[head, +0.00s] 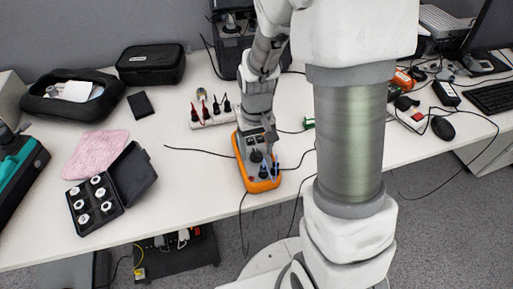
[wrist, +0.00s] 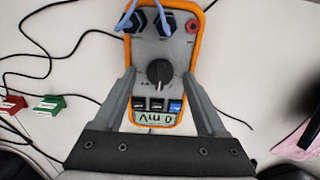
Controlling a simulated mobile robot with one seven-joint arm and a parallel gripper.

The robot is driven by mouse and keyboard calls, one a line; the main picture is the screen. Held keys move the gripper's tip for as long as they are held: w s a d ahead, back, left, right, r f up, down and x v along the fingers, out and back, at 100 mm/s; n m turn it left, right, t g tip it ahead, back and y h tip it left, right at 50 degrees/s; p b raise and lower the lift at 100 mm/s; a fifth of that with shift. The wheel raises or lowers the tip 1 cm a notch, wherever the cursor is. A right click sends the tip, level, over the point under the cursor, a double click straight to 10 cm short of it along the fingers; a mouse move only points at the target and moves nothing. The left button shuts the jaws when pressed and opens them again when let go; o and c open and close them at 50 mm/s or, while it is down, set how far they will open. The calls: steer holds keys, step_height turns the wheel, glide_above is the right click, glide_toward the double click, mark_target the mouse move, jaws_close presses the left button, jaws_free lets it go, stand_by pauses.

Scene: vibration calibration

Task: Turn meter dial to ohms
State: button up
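The orange-edged meter (head: 240,150) lies on the white table, under and in front of my gripper. In the wrist view the meter (wrist: 150,50) appears upside down, and its display (wrist: 155,118) reads about "0 mV". Its black dial (wrist: 159,73) shows in the middle of the grey face. My gripper (wrist: 160,75) is open, with one finger on each side of the dial in the picture. I see gaps between fingers and dial; I cannot tell the height above it. In the head view my gripper (head: 258,138) hides the meter's upper part.
Plugs with blue leads (wrist: 150,20) stick up from the meter's jack end, beside a red jack (wrist: 192,25). Black cables cross the table around it. A white strip with plugs (head: 212,118) stands behind left. A black case of white pieces (head: 135,175) lies left.

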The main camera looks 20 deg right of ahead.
mark_target(257, 152)
step_height(257, 152, up, 17)
steer(key=p, duration=0.4)
steer(key=shift+r, duration=0.2)
steer(key=shift+p, duration=0.4)
